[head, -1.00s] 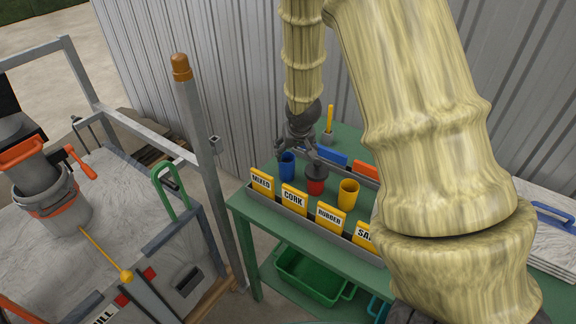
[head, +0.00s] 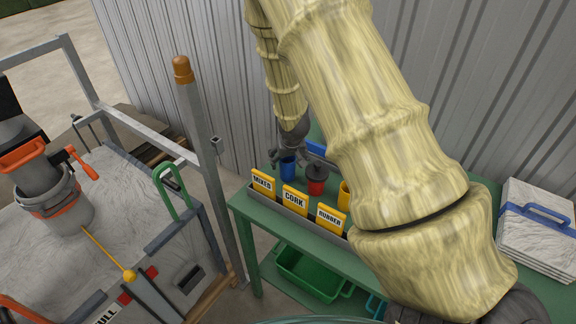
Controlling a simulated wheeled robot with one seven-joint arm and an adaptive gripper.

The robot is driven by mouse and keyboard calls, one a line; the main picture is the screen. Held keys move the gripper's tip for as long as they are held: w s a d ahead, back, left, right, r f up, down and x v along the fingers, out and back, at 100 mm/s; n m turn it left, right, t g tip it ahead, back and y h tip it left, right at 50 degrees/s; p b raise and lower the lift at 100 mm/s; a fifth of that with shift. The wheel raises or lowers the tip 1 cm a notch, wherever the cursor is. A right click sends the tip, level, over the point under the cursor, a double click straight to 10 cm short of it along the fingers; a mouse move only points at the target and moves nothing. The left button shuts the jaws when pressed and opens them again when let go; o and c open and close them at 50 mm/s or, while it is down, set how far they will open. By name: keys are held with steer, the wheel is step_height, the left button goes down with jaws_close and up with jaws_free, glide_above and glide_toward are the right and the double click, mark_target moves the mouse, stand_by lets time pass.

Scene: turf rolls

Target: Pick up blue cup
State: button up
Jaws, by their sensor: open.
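The blue cup (head: 288,167) stands upright on the green table (head: 243,203), behind the yellow MIXED sign. My gripper (head: 286,159) is open and lies at the top of the blue cup, with a finger showing on its left side. Whether the fingers touch the cup, or are around it or only above it, I cannot tell. Just right of the blue cup is a red cup (head: 316,187) with a dark top. A yellow cup (head: 344,193) is partly hidden by my arm.
Yellow signs MIXED (head: 263,182), CORK (head: 295,199) and RUBBER (head: 331,216) stand in a grey rail along the table's front. A metal post (head: 205,160) rises left of the table. A corrugated wall is behind. A green bin (head: 305,275) sits below.

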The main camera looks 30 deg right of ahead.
steer(key=shift+w+f, duration=0.35)
steer(key=shift+f, duration=0.25)
steer(key=shift+s+r, duration=0.1)
steer(key=shift+s, duration=0.05)
steer(key=shift+c, duration=1)
steer(key=c, duration=1)
steer(key=shift+r+b, duration=1.15)
steer(key=shift+r, duration=3.8)
